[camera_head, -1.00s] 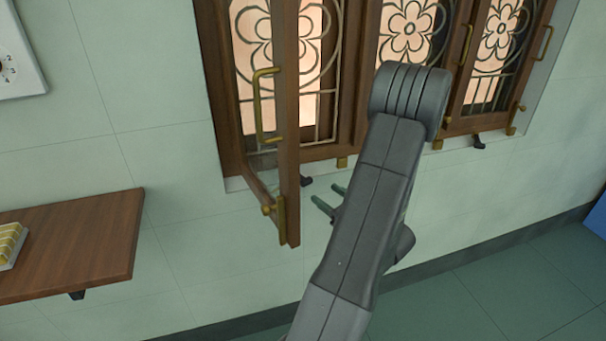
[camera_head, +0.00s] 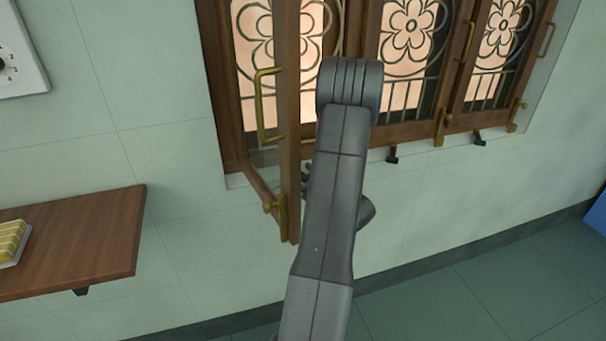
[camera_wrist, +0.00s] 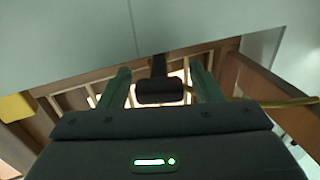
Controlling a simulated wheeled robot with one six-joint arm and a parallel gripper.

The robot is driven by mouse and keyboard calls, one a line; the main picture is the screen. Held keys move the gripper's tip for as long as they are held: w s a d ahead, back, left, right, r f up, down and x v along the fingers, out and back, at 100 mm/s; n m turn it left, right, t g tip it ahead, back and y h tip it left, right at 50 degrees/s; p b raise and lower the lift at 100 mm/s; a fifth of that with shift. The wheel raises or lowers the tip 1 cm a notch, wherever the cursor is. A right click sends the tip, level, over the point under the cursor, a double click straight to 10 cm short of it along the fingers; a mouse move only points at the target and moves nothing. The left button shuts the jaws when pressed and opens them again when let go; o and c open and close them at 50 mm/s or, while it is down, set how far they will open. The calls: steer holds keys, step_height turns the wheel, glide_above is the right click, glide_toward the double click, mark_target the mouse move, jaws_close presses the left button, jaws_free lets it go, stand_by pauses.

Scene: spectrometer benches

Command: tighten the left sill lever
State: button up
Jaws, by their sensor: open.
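The left sill lever (camera_wrist: 160,92) is a black lever with a thick block-like end. In the wrist view it stands between the two green fingers of my gripper (camera_wrist: 160,70), which are open with a gap on each side of it. In the head view my arm covers most of the gripper, and only a small dark patch shows beside the open casement's lower edge; I cannot tell there which part is lever and which is finger. Two similar black levers show under the window sill, a middle one (camera_head: 392,155) and a right one (camera_head: 479,138).
The open wooden casement (camera_head: 289,120), with a brass handle (camera_head: 260,105), juts out close to the left of my gripper. A wooden shelf (camera_head: 90,235) with a yellow-striped item (camera_head: 12,243) is at left. The wall below the sill at right is clear.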

jaws_close()
steer(key=shift+w+d+n+g+y+b, duration=0.3)
steer(key=shift+n+g+y, duration=0.35)
steer(key=shift+g+y, duration=0.1)
steer(key=shift+w+d+n+g+y+b, duration=0.25)
steer(key=shift+n+g+y+b, duration=0.05)
steer(key=shift+n+g+y, duration=0.4)
jaws_free()
